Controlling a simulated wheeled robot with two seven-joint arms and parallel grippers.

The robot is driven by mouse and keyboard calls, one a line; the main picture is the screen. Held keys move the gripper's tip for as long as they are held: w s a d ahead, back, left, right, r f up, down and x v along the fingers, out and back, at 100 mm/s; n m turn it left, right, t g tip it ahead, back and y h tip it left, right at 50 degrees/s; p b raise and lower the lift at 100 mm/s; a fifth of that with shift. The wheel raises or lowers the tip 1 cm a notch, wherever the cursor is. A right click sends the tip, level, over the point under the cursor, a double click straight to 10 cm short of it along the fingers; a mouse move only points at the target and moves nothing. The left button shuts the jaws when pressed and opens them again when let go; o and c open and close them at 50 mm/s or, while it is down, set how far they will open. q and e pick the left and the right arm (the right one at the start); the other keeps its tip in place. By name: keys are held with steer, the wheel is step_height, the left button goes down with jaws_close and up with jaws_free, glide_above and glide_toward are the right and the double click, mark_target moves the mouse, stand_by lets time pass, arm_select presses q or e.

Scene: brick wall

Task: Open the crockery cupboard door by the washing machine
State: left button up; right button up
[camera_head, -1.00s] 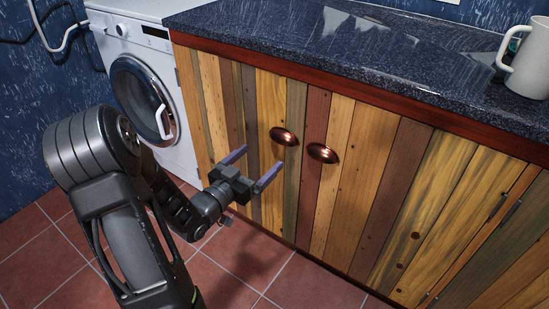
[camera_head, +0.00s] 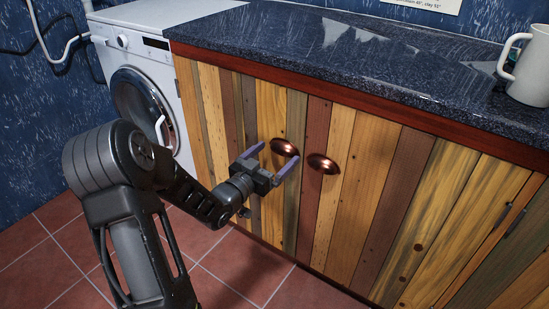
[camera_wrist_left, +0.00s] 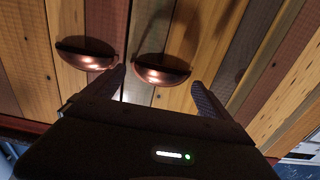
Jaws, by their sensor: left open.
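The crockery cupboard door by the washing machine (camera_head: 235,110) is made of upright planks in mixed wood colours and looks closed. Its copper cup handle (camera_head: 284,147) is near its right edge. A matching handle (camera_head: 322,164) is on the neighbouring door. My left gripper (camera_head: 272,157) is open and empty, with its purple fingers just in front of and slightly below the left handle. In the left wrist view, that handle (camera_wrist_left: 160,68) appears between and beyond the two fingers, and the other handle (camera_wrist_left: 85,54) is left of them. Contact cannot be told. My right gripper is not in view.
The white washing machine (camera_head: 140,85) stands left of the cupboard. A dark speckled countertop (camera_head: 330,50) overhangs the doors, with a white mug (camera_head: 530,70) at its right. Red floor tiles (camera_head: 240,265) are clear in front.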

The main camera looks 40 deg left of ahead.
arm_select(q)
steer(key=c, duration=1.8)
steer(key=shift+c, duration=0.2)
steer(key=shift+s, duration=0.1)
